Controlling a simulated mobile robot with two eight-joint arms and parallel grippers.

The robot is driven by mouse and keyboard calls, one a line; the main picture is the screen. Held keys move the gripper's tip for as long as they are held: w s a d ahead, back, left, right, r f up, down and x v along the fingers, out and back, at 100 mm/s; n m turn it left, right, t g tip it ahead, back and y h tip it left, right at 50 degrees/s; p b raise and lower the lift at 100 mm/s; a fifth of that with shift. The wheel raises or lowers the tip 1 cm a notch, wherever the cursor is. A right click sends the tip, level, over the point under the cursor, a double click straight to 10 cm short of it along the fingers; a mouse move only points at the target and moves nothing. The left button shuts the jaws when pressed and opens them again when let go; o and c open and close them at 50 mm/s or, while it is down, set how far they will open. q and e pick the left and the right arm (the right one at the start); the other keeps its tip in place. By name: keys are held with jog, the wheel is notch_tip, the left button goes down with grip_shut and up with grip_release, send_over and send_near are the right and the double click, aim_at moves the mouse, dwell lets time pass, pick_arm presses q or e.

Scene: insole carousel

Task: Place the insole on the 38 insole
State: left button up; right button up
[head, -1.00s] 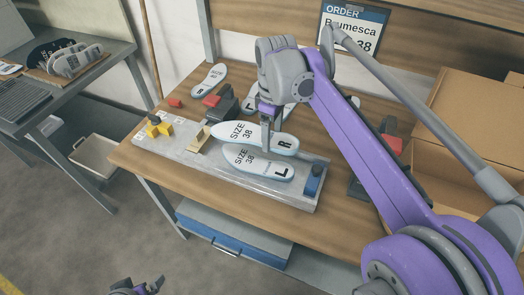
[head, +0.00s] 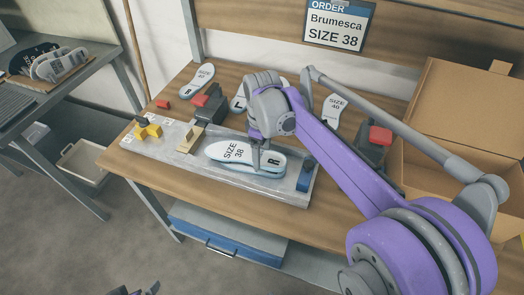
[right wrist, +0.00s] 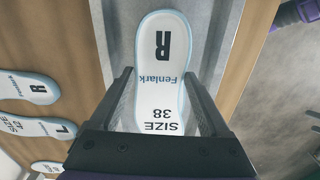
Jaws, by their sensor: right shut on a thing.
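The white insole marked SIZE 38 and R (head: 228,150) is in my right gripper (head: 256,158), which is shut on it. In the right wrist view the same insole (right wrist: 160,62) lies lengthwise between the two fingers (right wrist: 157,85) and reads Fenlark. It lies over another insole (head: 262,172) on the grey metal plate (head: 205,160), almost covering it; only a pale blue edge shows below. Whether the two touch I cannot tell. My left gripper (head: 140,291) barely shows at the bottom edge; its jaws are cut off.
Other insoles lie at the back of the table, one at the left (head: 198,80) and one marked 40 (head: 334,108). A yellow block (head: 147,131), a wooden block (head: 191,137) and a blue block (head: 306,175) stand on the plate. An open cardboard box (head: 455,120) is at right.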

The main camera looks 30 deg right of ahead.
jog(key=shift+f, duration=0.5)
jog(key=o, duration=1.2)
jog(key=shift+r, duration=0.1)
jog(key=shift+r, duration=0.25)
notch_tip(320, 180, up, 13)
jog(key=shift+f+p, duration=0.2)
jog(key=shift+p, duration=0.5)
